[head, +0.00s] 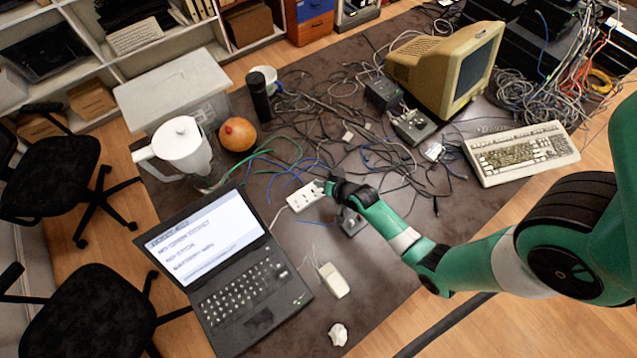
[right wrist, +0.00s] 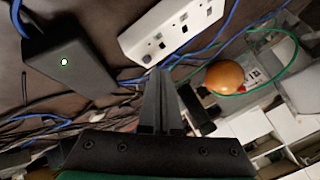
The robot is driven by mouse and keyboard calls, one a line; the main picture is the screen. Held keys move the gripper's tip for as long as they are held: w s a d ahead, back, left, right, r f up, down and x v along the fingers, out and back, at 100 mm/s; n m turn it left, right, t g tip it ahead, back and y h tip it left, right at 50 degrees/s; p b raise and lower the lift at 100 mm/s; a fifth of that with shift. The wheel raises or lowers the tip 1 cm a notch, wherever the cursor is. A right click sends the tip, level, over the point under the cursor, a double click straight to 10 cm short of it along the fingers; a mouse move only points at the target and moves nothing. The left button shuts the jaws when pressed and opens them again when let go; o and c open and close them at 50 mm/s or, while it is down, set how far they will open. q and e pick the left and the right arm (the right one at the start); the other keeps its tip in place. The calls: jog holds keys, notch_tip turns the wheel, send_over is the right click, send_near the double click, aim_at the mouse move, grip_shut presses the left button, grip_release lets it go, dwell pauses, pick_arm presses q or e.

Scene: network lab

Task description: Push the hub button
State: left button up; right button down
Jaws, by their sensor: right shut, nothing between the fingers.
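A small dark box (head: 352,221) lies on the dark mat beside my right gripper (head: 328,187) in the head view. My right gripper (right wrist: 160,75) is shut and empty. Its fingertips point at the near edge of a white socket strip (right wrist: 170,32), to the right of the black box. I cannot tell whether they touch the strip. My left gripper is not in view.
The socket strip (head: 306,196) lies between the gripper and an open laptop (head: 235,265). Tangled cables (head: 345,125) cover the mat behind.

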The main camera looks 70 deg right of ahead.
notch_tip(320, 180, up, 6)
jog(key=p, duration=0.5)
jog(key=shift+p, duration=0.35)
jog(key=shift+a, duration=0.1)
